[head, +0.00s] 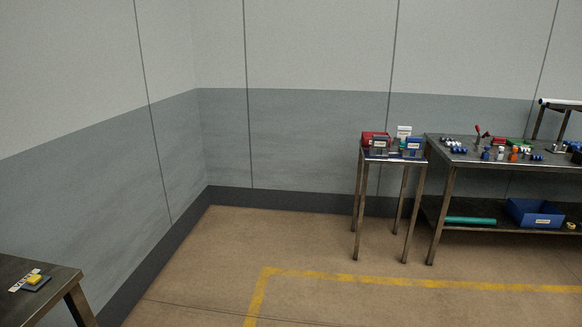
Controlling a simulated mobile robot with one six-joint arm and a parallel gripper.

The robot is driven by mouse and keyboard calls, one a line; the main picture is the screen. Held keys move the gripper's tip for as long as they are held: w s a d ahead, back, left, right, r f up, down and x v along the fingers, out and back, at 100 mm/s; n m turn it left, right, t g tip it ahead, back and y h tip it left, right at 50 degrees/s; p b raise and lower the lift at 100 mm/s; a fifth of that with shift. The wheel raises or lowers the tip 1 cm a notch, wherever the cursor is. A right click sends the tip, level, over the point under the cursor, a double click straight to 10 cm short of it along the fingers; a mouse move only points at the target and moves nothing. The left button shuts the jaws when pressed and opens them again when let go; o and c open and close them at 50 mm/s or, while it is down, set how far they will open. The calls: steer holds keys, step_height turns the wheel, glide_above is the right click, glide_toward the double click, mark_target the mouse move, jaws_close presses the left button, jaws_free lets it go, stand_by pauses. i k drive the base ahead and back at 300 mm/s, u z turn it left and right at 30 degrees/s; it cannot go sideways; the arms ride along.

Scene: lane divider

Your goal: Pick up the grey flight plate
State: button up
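I cannot make out for certain which thing is the grey flight plate. A small dark grey-blue flat piece (42,287) lies on the table at the lower left, with a yellow block (34,279) on it or against it. Several small parts on the workbench at the right are too small to tell apart, and the plate may be among them. My gripper is not in view.
The left table (62,277) is cut off by the picture edge. A small stand (367,160) with red, grey and blue bins stands beside the long workbench (440,156). A blue bin (535,213) sits on its lower shelf. The yellow-lined floor (330,300) is clear.

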mark_target(380, 143)
steer(key=u, duration=0.15)
steer(key=i, duration=3.35)
